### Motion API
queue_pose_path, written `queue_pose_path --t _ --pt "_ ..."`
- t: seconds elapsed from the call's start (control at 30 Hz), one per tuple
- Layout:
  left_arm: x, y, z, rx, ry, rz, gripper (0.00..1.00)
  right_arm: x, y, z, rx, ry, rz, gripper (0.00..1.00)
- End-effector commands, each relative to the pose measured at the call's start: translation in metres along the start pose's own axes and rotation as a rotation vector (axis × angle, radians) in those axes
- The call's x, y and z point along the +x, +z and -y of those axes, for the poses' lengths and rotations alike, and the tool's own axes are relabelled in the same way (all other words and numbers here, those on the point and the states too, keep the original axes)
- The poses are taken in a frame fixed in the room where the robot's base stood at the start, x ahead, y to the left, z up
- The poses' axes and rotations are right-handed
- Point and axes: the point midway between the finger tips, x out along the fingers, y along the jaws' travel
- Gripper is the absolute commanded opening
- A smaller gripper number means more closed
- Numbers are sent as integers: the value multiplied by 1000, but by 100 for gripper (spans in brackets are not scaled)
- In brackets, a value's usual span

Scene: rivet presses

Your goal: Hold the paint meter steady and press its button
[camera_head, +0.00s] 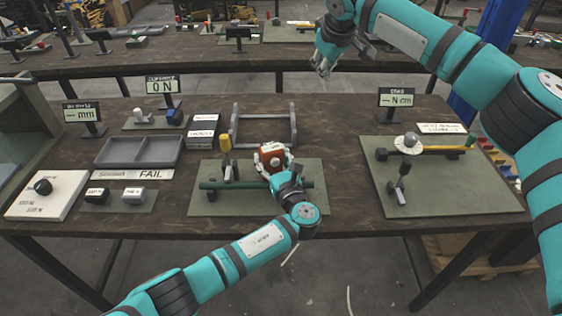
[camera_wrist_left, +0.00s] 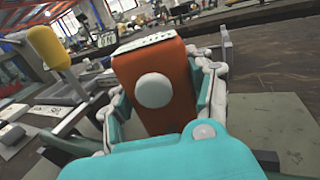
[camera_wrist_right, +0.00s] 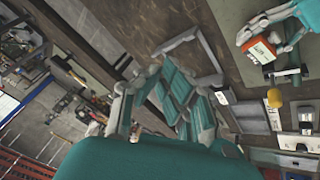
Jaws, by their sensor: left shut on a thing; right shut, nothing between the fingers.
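The paint meter (camera_head: 271,154) is an orange-red box over the green mat in the middle of the bench. In the left wrist view the meter (camera_wrist_left: 176,108) shows a round white button (camera_wrist_left: 153,90) on the face toward the camera and a pale panel on top. My left gripper (camera_head: 274,160) is shut on it, with a finger at each side. The meter also shows in the right wrist view (camera_wrist_right: 262,48). My right gripper (camera_head: 322,66) is shut and empty, raised beyond the bench's back edge, well away from the meter.
A yellow-topped lever tool (camera_head: 226,144) stands just left of the meter. A grey frame (camera_head: 234,128) is behind it. Another green mat (camera_head: 455,192) with a press is at right.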

Motion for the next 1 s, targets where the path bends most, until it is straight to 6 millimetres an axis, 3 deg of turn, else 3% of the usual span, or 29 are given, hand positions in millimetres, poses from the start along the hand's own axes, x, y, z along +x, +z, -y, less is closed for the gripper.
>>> queue_pose_path --t 0.03,0.1,0.17,0.5,0.8,1.0 --pt "0 -1 -1 1 1 -1 17 -27 -22 28 20 -2 -36 0" --pt "0 -1 -1 1 2 -2 17 -52 -38 61 91 1 -60 0" --pt "0 -2 -1 1 2 -2 17 -57 -37 80 172 10 -57 0" --pt "0 0 0 0 1 -1 17 -9 28 157 801 124 16 0" --pt "0 -1 0 1 1 -1 17 1 77 207 1403 208 -53 0" --pt "0 -1 0 1 1 -1 17 -1 92 220 1630 226 -96 0"
